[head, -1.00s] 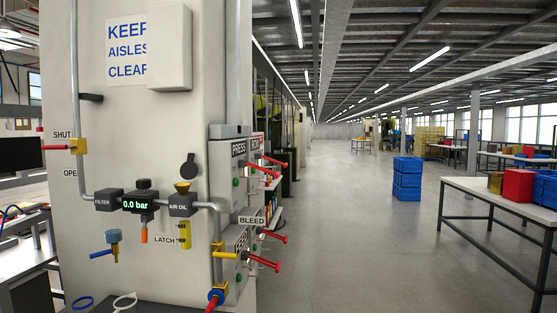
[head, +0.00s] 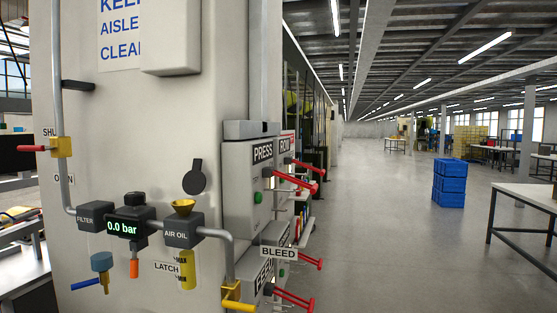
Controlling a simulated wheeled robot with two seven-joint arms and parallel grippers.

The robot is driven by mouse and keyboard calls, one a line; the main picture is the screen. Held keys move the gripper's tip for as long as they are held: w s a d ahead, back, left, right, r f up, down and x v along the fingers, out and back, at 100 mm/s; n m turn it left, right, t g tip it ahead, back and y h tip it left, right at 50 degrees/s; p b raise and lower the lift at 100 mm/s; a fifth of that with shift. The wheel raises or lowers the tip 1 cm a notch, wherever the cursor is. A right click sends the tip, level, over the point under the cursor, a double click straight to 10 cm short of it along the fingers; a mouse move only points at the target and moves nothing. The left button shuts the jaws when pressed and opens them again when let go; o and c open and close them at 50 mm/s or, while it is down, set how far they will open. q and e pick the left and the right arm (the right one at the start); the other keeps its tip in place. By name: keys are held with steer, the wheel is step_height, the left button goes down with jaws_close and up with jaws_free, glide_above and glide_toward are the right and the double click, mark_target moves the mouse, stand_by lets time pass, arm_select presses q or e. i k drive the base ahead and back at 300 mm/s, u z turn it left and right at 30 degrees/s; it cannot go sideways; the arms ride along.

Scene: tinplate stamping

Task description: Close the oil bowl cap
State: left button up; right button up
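The oil bowl cap (head: 196,177) is a dark round disc with a short tab on top. It stands upright and raised above a yellow funnel-shaped opening (head: 183,206), clear of its mouth. The funnel sits on the dark block labelled AIR OIL (head: 182,231). A yellow oil bowl (head: 186,270) with level marks hangs below that block. Neither of my grippers is in view.
A grey pipe (head: 60,140) links the red-handled SHUT valve (head: 60,147), filter (head: 95,216) and 0.0 bar gauge (head: 130,227). Red levers (head: 300,185) stick out at the PRESS boxes (head: 250,185). The aisle floor (head: 390,240) on the right is clear up to blue crates (head: 449,183).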

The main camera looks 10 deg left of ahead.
mark_target(194, 183)
steer(key=u, duration=0.3)
steer(key=i, duration=1.25)
steer(key=u, duration=1.05)
steer(key=i, duration=0.2)
steer(key=u, duration=0.15)
